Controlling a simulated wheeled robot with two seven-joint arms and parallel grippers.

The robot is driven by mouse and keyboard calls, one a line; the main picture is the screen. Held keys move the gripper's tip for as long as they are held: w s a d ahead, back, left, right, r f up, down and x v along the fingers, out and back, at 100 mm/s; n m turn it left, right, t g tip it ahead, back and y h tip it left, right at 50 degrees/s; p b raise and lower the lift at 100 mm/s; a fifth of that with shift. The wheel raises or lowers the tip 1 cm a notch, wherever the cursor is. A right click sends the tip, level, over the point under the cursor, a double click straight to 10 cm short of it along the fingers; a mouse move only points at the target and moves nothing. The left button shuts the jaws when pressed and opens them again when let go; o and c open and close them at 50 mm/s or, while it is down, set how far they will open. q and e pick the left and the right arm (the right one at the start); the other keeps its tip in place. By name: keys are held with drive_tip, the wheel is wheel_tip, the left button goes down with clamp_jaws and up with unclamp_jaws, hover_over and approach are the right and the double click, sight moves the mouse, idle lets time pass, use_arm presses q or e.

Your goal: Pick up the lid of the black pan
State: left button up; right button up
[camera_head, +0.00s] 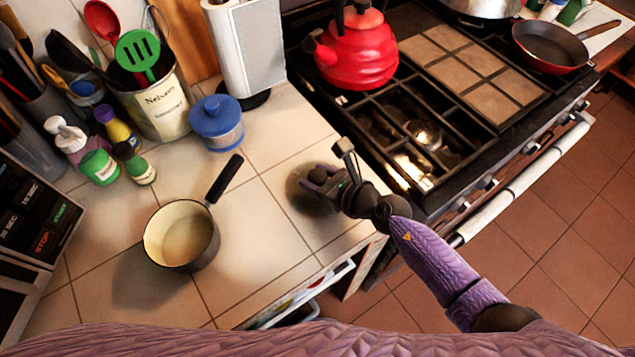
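The black pan (182,237) stands on the tiled counter at the lower left, uncovered, with a cream inside and its black handle pointing up and right. A round dark lid (302,200) is on the right part of the counter, apart from the pan. My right gripper (325,179) comes in from the right and is at the lid's knob, covering the lid's upper right part. The fingers are small and dark against the lid, so I cannot tell whether they are closed on the knob. My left gripper is not in view.
A blue-lidded jar (216,124), a utensil pot (160,105) and several small bottles stand at the back left. The stove (440,110) with a red kettle (358,50) is on the right. An open drawer (300,295) is below the counter edge. Tiles between pan and lid are clear.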

clamp_jaws()
